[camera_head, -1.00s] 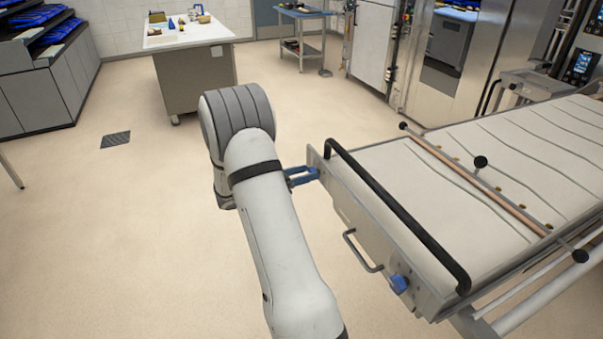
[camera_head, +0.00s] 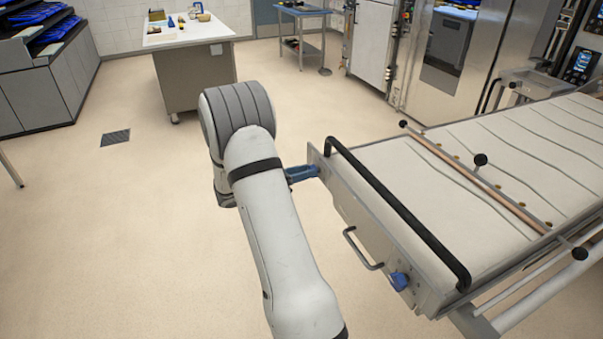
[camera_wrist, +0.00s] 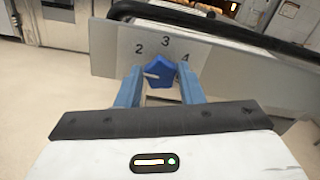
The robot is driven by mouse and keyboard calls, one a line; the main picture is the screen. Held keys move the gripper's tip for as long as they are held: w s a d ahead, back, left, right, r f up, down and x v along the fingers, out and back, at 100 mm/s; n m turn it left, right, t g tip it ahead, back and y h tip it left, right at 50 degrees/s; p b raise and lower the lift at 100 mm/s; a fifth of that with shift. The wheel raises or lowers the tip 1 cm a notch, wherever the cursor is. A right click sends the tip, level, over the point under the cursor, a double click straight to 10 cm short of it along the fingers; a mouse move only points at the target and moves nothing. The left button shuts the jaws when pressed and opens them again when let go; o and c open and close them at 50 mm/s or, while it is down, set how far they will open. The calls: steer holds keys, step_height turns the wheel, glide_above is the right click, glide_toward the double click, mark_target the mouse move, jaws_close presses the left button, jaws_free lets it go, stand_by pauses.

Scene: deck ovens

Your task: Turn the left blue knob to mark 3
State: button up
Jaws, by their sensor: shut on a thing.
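The left blue knob (camera_wrist: 161,66) sits on the grey front plate (camera_wrist: 110,52), between the fingers of my gripper (camera_wrist: 160,73) in the wrist view. My gripper is shut on it, one blue finger on each side. The numbers 2, 3 and 4 show on the plate around the knob, with 3 above it. A short pale bar on the knob's face lies toward its left side, nearly level. In the head view my gripper (camera_head: 302,174) reaches the near-left corner of the machine, and the fingers largely hide this knob.
A second blue knob (camera_head: 399,281) is at the other end of the front plate. A grey handle (camera_head: 362,250) and a black rail (camera_head: 398,212) project between them. The floor left of my arm is open. A worktable (camera_head: 192,68) stands behind.

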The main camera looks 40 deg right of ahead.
steer(key=shift+d+f+m+b, duration=0.1)
steer(key=shift+m+b, duration=0.2)
steer(key=shift+b, duration=0.1)
steer(key=m+b, duration=1.7)
steer(key=b, duration=0.4)
steer(key=shift+s, duration=0.2)
steer(key=shift+b, duration=0.35)
steer(key=o, duration=1)
steer(key=shift+f, duration=0.1)
